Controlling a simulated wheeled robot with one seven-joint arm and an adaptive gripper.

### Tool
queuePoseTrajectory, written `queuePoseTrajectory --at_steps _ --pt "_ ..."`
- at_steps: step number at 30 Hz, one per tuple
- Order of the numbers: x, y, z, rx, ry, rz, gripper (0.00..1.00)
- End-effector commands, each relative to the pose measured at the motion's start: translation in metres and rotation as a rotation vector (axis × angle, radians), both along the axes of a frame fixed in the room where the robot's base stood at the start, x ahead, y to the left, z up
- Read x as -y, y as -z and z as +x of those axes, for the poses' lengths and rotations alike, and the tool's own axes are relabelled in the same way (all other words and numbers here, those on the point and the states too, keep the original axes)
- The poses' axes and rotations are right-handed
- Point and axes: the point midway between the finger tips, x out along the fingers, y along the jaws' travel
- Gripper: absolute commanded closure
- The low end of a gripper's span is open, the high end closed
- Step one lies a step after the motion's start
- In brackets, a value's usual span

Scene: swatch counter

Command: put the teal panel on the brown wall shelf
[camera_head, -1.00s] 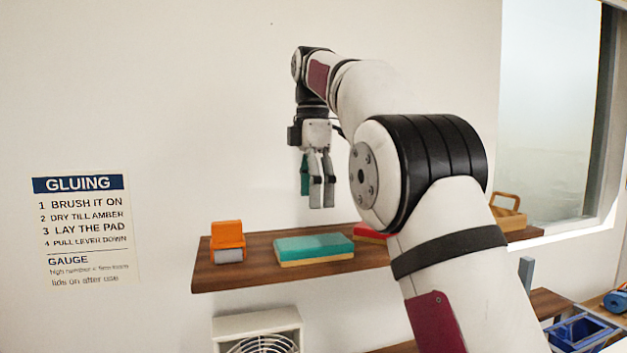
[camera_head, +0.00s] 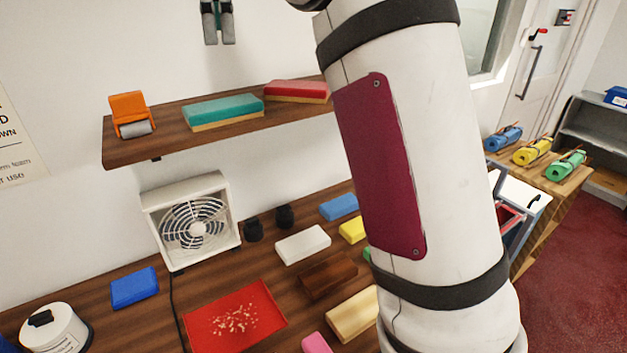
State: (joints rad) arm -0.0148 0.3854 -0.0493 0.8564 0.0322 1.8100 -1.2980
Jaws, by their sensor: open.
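The teal panel (camera_head: 222,109), a flat teal block on a tan layer, lies flat on the brown wall shelf (camera_head: 160,149). It sits between an orange item and a red block, and no finger touches it. My gripper (camera_head: 217,40) is at the top edge of the view, fingers pointing down, above and apart from the panel. The fingers are open, with nothing seen between them. The upper part of my gripper is cut off by the picture's edge, and my arm hides the right part of the shelf.
An orange dispenser-like item (camera_head: 130,115) stands left of the panel, and a red block (camera_head: 297,90) lies to its right. Below are a white fan (camera_head: 194,221), a red tray (camera_head: 268,330) and several coloured blocks on a counter (camera_head: 95,300). Bare shelf shows along the front edge.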

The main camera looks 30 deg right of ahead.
Motion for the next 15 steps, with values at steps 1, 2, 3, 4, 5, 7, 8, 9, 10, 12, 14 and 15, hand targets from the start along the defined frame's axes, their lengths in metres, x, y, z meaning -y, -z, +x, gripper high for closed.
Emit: queuePoseTrajectory --at_steps 1,2,3,4,5,7,8,9,10,12,14,15 --pt "0.001 -0.005 -0.015 0.020 0.060 0.009 0.19" --pt "0.001 -0.005 -0.023 0.032 0.098 0.014 0.19" --pt "0.001 -0.006 -0.033 0.047 0.147 0.021 0.19" --pt "0.001 -0.005 -0.040 0.059 0.186 0.027 0.19" --pt "0.001 -0.005 -0.048 0.070 0.224 0.034 0.19" --pt "0.001 -0.002 -0.068 0.095 0.310 0.050 0.19" --pt "0.001 0.001 -0.076 0.106 0.347 0.057 0.19" --pt "0.001 0.004 -0.088 0.121 0.396 0.068 0.19" --pt "0.001 0.007 -0.097 0.131 0.433 0.077 0.19" --pt "0.000 0.016 -0.118 0.155 0.518 0.097 0.19" --pt "0.000 0.025 -0.136 0.176 0.592 0.117 0.19" --pt "0.000 0.032 -0.149 0.190 0.639 0.130 0.19"
